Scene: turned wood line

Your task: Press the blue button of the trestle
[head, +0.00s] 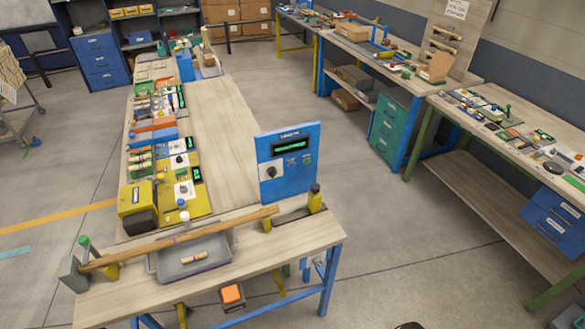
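A long wooden bar (215,235) lies across the front bench (280,250), its left end at a grey block (73,273) and its right end near a yellow post (315,200) with a dark top. A blue control panel (288,160) with a green display and a black knob stands upright behind the bar's right part. No blue button shows clearly. Neither of my grippers is in view.
A grey tray (194,258) holding a small turned piece sits under the bar. Yellow devices (137,203) crowd the left. Floor (390,250) to the right is clear, up to the right-hand workbench (480,180).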

